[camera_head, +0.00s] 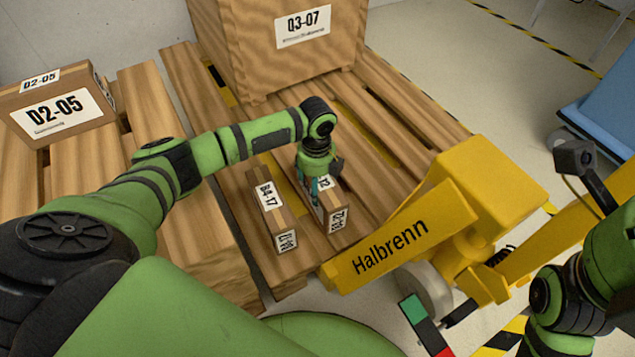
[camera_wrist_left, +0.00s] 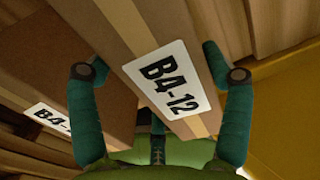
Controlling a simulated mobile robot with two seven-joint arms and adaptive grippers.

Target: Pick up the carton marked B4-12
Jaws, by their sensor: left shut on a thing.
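The carton marked B4-12 (camera_head: 338,219) is a small brown box with white labels, standing on the wooden pallet (camera_head: 222,240) near its front edge. It fills the middle of the left wrist view (camera_wrist_left: 130,40), with its label B4-12 facing the camera. My left gripper (camera_head: 319,187) reaches down onto it from above. Its two teal fingers (camera_wrist_left: 157,62) are on opposite sides of the carton, shut on it. I cannot make out any gap under the carton. My right arm shows at the right edge, but its gripper is not visible.
A similar carton marked B4-17 (camera_head: 271,207) stands close to the left, with a narrow gap. A large crate Q3-07 (camera_head: 260,60) is behind; carton D2-05 (camera_head: 35,90) is far left. A yellow Halbrenn pallet truck (camera_head: 435,215) stands close to the right.

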